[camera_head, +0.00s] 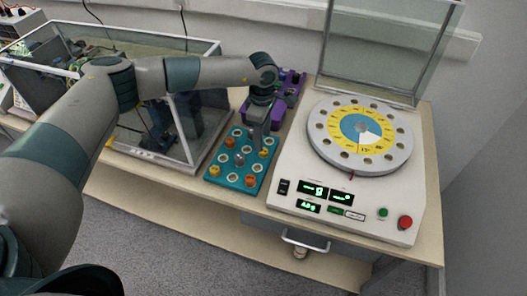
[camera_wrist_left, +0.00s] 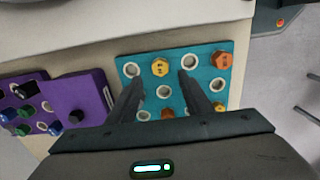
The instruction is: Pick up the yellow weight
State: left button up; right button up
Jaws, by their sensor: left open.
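The teal weight board (camera_head: 226,184) lies on the table and also shows in the wrist view (camera_wrist_left: 207,49). A yellow hex weight (camera_wrist_left: 160,67) sits in it, in the row nearest the white machine. In the head view this weight (camera_head: 263,153) is partly covered by my gripper. My left gripper (camera_head: 257,143) is over the board, pointing down. In the wrist view its open fingers (camera_wrist_left: 160,78) stand on either side of the yellow weight with nothing held. I cannot tell the exact height gap. Another yellow-orange weight (camera_head: 215,171) sits at the board's near left corner.
An orange weight (camera_head: 250,182) sits at the board's near right. A purple rack (camera_wrist_left: 84,100) with knobs stands behind the board. The white machine (camera_head: 284,168) with a round dial (camera_head: 360,128) and raised clear lid is on the right. A glass case (camera_head: 196,150) is on the left.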

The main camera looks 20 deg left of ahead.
aim_at(263, 154)
pick_arm(q)
jog(key=shift+f+p, duration=0.6)
jog(key=shift+p, duration=0.15)
notch_tip(263, 154, down, 3)
jog(key=shift+r+p, duration=0.1)
jog(key=shift+p, duration=0.7)
jog(key=shift+f, duration=0.6)
jog(key=c, duration=1.1)
